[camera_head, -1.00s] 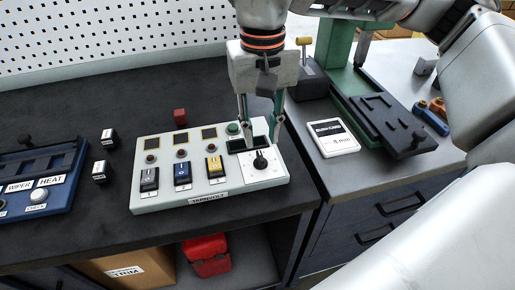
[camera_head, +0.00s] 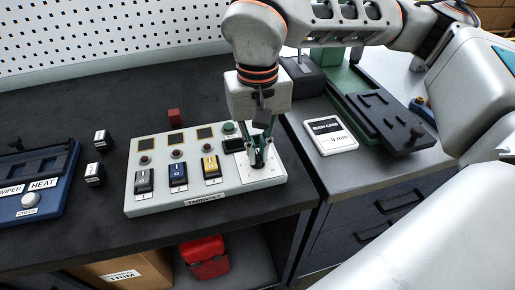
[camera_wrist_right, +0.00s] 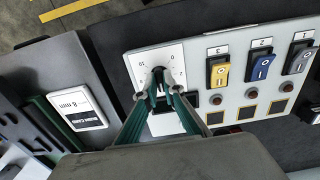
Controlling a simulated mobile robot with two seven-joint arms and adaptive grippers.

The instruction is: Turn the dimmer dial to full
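The dimmer dial (camera_head: 257,160) is a small black knob on a white square plate (camera_head: 275,171) at the right end of the pale switch panel (camera_head: 165,207). In the right wrist view the dial (camera_wrist_right: 158,74) sits between my fingertips, and the plate (camera_wrist_right: 172,54) carries printed scale numbers near it. My right gripper (camera_head: 262,155) points down over the plate, its fingers drawn close together on the dial's two sides. The fingers partly cover the dial, so its pointer direction is hard to read. My left gripper is not in view.
The panel also has black, blue and yellow rocker switches (camera_head: 178,176), small dark windows and a green button (camera_head: 229,128). A white card (camera_head: 331,134) and a green-and-black fixture (camera_head: 380,118) are on the grey bench at right. A blue unit (camera_head: 40,180) stands at left.

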